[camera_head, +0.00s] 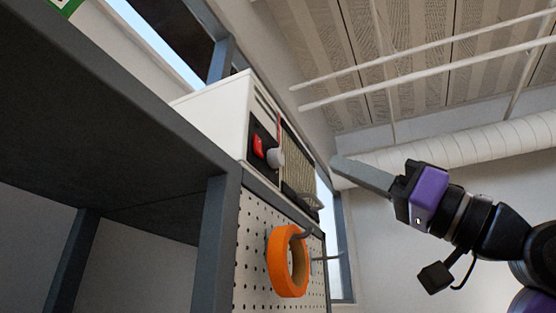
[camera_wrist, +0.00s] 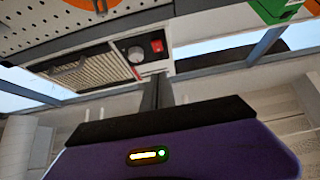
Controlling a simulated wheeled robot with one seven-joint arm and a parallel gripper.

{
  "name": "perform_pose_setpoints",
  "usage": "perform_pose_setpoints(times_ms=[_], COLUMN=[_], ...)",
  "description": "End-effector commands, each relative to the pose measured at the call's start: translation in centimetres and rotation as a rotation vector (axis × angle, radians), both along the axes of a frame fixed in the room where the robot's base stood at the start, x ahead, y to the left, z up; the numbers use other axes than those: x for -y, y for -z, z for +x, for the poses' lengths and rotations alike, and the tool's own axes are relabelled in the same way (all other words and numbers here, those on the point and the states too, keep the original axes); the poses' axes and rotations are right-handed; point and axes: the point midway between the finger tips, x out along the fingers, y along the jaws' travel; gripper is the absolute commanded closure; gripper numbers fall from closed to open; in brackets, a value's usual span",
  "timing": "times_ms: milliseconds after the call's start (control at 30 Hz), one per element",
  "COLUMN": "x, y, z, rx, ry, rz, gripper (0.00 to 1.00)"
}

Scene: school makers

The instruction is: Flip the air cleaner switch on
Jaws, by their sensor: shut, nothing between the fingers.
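The air cleaner (camera_head: 215,112) is a white box with a dark front panel and a grille, standing on top of a grey-framed shelf. Its red switch (camera_head: 258,146) sits on the panel beside a pale round knob (camera_head: 275,157). In the wrist view the red switch (camera_wrist: 157,46) and the knob (camera_wrist: 135,54) show beyond my fingers; whether the switch is on or off is too small to tell. My gripper (camera_head: 335,163) is shut and empty, to the right of the air cleaner in the head view and apart from the switch. The fingertips (camera_wrist: 156,78) point toward the panel.
An orange tape roll (camera_head: 288,262) hangs on a white pegboard (camera_head: 252,225) below the air cleaner. A grey shelf (camera_head: 95,100) fills the left side. A green box (camera_wrist: 275,8) is at the wrist view's upper right. The space around my gripper looks free.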

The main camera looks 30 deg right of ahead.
Motion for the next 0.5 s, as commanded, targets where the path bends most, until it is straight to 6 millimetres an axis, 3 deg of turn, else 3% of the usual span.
perform_pose_setpoints(times_ms=[267, 500], x=[-1.1, -3.3], y=[-1.8, -4.8], z=[1.5, 4.5], rx=[0.001, -0.001], ry=[-0.002, -0.003], rz=[0.000, 0.001], gripper=[1.00, 1.00])
